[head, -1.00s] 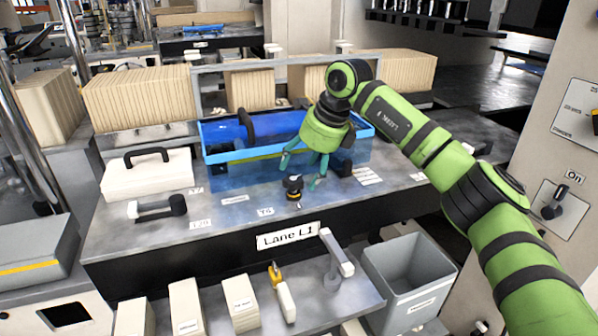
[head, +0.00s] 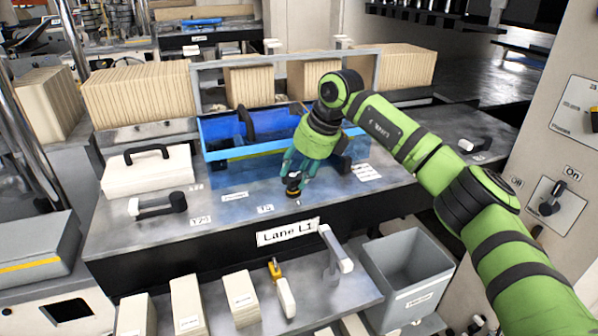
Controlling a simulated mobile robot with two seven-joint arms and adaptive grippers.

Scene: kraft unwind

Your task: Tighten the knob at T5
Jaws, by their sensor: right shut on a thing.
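A small black knob (head: 294,182) with a gold-coloured band stands upright on the grey bench top, just right of a small white label (head: 265,209) that is too small to read surely. My right gripper (head: 292,177) comes down over it from behind and above, with its teal fingers shut on the knob. The fingers hide part of the knob's upper side. My left gripper is not in view.
A blue guarded box (head: 222,150) stands behind the knob. A white case (head: 146,178) and a dark-handled lever (head: 157,205) lie to the left. A grey bin (head: 410,275) stands lower right. The bench front edge bears a "Lane L1" sign (head: 288,233).

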